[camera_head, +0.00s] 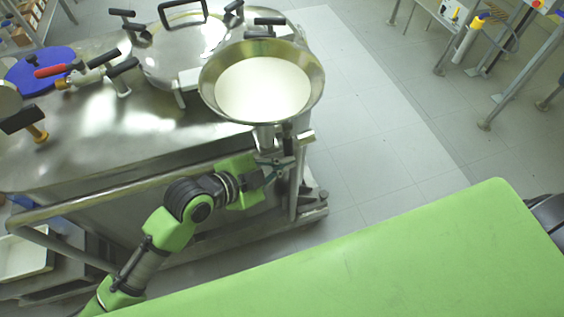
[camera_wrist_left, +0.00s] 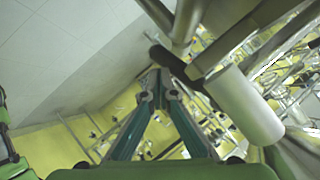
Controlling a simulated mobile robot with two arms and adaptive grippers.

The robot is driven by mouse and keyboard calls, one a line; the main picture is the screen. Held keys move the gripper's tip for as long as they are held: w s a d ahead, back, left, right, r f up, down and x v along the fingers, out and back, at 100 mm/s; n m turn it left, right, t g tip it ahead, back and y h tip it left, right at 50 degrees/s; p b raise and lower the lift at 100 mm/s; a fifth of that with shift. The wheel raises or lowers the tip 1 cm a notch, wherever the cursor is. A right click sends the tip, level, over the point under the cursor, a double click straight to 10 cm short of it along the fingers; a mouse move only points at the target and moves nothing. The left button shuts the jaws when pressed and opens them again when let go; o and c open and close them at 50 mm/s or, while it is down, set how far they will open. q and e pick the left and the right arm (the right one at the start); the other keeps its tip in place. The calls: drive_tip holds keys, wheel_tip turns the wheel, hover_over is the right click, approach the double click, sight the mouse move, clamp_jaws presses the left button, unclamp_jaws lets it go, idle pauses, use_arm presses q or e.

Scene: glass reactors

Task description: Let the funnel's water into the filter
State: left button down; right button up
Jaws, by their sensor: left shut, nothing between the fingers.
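The wide metal funnel (camera_head: 225,107) stands at the right end of the steel equipment, with a smooth whitish content (camera_head: 262,88) inside it. Its metal outlet (camera_head: 264,138) runs down below the bowl. My left gripper (camera_head: 284,161) is just below the bowl beside this outlet, its fingers shut and empty. In the left wrist view the closed fingertips (camera_wrist_left: 160,88) are close to a dark-tipped lever (camera_wrist_left: 168,62) by the metal pipes; I cannot tell whether they touch. The round steel filter lid (camera_head: 180,62) is left of the funnel.
Black clamp handles (camera_head: 122,68) stick up around the lid. A red-handled tool (camera_head: 50,71) and a blue disc (camera_head: 35,72) are at the left. A steel rail (camera_head: 110,198) runs along the front edge. Clear floor (camera_head: 390,150) is at the right.

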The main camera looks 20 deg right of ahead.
use_arm(q)
drive_tip(key=shift+w+a+f, duration=0.1)
drive_tip(key=shift+w+f, duration=0.35)
drive_tip(key=shift+w, duration=0.25)
use_arm(e)
drive_tip(key=shift+w, duration=0.45)
use_arm(q)
drive_tip(key=shift+w, duration=0.1)
drive_tip(key=v, duration=1.2)
drive_tip(key=shift+r, duration=0.1)
